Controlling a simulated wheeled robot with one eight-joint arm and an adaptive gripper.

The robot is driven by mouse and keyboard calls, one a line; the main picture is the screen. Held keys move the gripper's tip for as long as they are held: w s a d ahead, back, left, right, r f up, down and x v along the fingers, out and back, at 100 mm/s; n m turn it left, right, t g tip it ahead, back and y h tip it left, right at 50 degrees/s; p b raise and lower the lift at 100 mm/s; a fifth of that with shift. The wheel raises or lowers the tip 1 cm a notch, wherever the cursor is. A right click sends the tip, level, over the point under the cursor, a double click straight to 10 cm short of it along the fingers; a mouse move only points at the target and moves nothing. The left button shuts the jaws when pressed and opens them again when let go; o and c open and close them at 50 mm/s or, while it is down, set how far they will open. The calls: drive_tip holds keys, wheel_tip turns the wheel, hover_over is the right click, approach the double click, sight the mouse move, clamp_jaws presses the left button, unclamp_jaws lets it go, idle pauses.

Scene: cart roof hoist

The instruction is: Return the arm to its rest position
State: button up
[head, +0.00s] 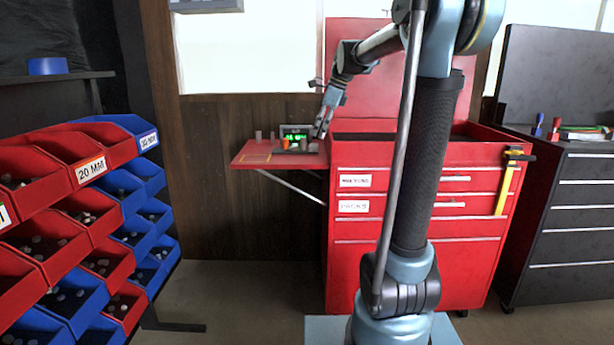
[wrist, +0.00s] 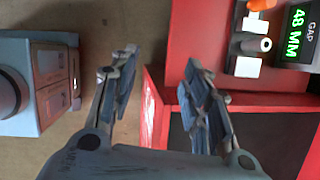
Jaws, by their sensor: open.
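My gripper (head: 321,128) is at the left edge of the red cart (head: 480,155), by the fold-out side shelf (head: 250,157). My arm reaches up from the base and bends over to the left. In the wrist view my gripper (wrist: 160,82) is open, with its two fingers spread apart. Nothing shows between them but the floor and the red cart edge. The right finger overlaps the cart's dark open top (wrist: 265,135) in that view. The exact height of the fingertips above the shelf is hard to tell.
A display (wrist: 300,35) reading "GAP 48 MM" stands on the shelf beside small white blocks (wrist: 247,67) and a grey cylinder (wrist: 266,45). The cart's red lid (head: 360,80) stands raised behind my arm. Bins (head: 90,170) stand left; a dark cabinet (head: 570,220) stands right.

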drive_tip(key=s+d+f+n+h, duration=0.1)
drive_tip(key=s+d+f+n, duration=0.3)
drive_tip(key=s+f, duration=0.5)
drive_tip(key=s+d+f+n+h, duration=0.1)
drive_tip(key=s+d+f+n, duration=0.4)
drive_tip(key=s+f+n, duration=0.4)
drive_tip(key=s+d+f+n+t+h, duration=0.1)
drive_tip(key=s+d+f+n, duration=0.4)
drive_tip(key=s, duration=1.2)
wheel_tip(320, 180, down, 4)
drive_tip(key=shift+f+n+h, duration=0.1)
drive_tip(key=shift+n+h, duration=0.4)
drive_tip(key=shift+n, duration=0.3)
